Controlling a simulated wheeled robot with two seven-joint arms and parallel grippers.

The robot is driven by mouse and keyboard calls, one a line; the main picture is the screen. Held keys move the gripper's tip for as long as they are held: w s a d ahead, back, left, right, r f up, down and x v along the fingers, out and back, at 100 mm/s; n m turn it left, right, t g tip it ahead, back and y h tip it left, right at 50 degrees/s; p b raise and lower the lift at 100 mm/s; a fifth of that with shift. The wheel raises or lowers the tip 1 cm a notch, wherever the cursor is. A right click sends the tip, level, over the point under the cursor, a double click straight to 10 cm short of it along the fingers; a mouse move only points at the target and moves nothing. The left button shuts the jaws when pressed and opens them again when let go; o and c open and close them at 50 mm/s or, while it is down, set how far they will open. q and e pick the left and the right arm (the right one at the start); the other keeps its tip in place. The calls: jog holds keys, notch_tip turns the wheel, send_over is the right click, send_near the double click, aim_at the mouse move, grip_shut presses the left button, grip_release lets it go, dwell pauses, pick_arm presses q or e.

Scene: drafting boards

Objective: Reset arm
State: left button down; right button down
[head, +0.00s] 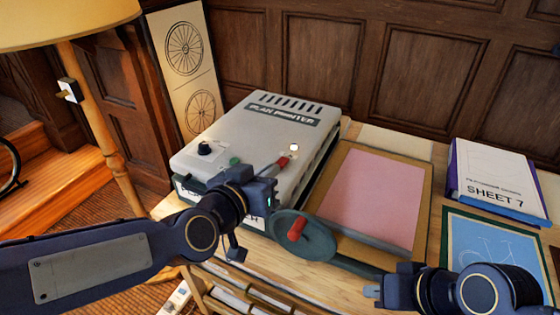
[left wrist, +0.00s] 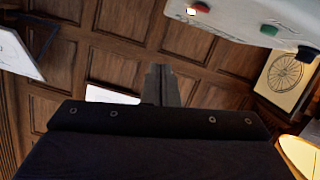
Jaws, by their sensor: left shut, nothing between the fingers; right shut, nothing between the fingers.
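My left gripper (head: 275,172) is shut and empty, in front of the grey plan printer (head: 230,135). Its closed fingers (left wrist: 162,85) also show in the left wrist view, with nothing between them. My right gripper (head: 373,291) is shut and empty at the lower right, near the table's front edge. A green disc with a red knob (head: 297,229) lies between the two grippers, with a green bar running from it to the lower right. In the head view the left gripper overlaps the printer's front, and I cannot tell whether they touch.
A pink sheet (head: 370,195) lies on a board right of the printer. A blue bicycle drawing (head: 495,255) and a stack marked SHEET 7 (head: 495,175) lie further right. A lamp (head: 65,25) stands at the left. A wheel drawing (head: 183,50) leans behind the printer against panelling.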

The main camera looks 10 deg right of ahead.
pick_arm(q)
jog(key=s+a+n+g+y+p, duration=0.2)
jog(key=s+a+p, duration=0.4)
jog(key=a, duration=0.8)
jog(key=s+a+f+n+g+y+p, duration=0.1)
jog(key=s+a+f+n+g+y, duration=0.2)
jog(key=s+a, duration=0.7)
jog(key=s+f+n+g, duration=0.1)
jog(key=s, duration=0.2)
jog(key=shift+s+a+f+n+g, duration=0.2)
jog(key=shift+s+a+n+g, duration=0.05)
jog(key=shift+n+g, duration=0.05)
